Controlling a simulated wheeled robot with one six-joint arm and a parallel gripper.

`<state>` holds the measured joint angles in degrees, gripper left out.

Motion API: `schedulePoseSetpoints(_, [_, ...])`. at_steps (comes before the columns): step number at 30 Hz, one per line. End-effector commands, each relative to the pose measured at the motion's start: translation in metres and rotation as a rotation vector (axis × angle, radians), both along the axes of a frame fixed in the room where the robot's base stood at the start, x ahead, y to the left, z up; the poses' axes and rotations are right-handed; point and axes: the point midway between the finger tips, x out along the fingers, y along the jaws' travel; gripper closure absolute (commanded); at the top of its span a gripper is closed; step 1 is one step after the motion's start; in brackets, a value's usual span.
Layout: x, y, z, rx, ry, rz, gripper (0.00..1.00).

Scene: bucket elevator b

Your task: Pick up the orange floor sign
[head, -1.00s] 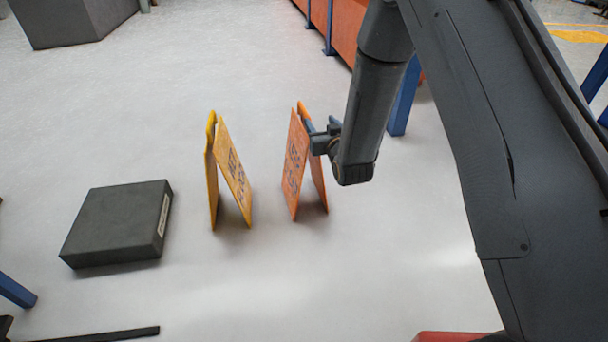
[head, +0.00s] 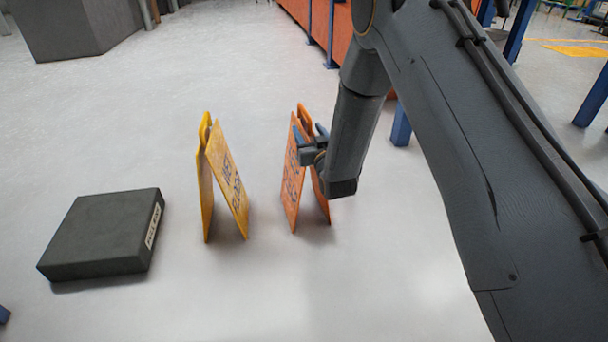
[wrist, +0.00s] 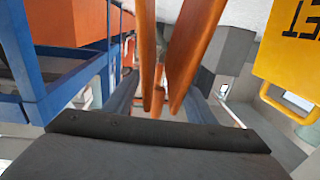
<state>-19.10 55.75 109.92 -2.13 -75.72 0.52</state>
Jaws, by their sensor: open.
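The orange floor sign (head: 294,180) stands upright on the floor as an A-frame with dark lettering. It also shows in the wrist view (wrist: 190,50), with its two panels running between my fingers. My gripper (head: 310,134) is open at the sign's upper part, one finger on each side of it. In the wrist view my gripper (wrist: 160,98) has its dark fingers apart to the left and right of the panels. I cannot tell whether either finger touches the sign. My gripper and arm hide part of the sign's right panel in the head view.
A yellow floor sign (head: 228,180) stands just left of the orange one. A dark flat box (head: 105,232) lies farther left. Blue posts (head: 401,124) and an orange structure (head: 345,45) stand behind. The floor in front of the signs is clear.

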Motion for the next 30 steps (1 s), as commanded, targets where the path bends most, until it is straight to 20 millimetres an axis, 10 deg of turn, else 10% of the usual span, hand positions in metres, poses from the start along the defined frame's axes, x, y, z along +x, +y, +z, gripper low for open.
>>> schedulePoseSetpoints(15, [0.024,0.010,0.000,0.000,0.001,0.000,0.50])
schedulePoseSetpoints(24, [0.024,0.010,-0.001,0.000,0.001,0.000,1.00])
schedulePoseSetpoints(30, [0.025,0.010,0.001,0.001,-0.002,0.000,1.00])
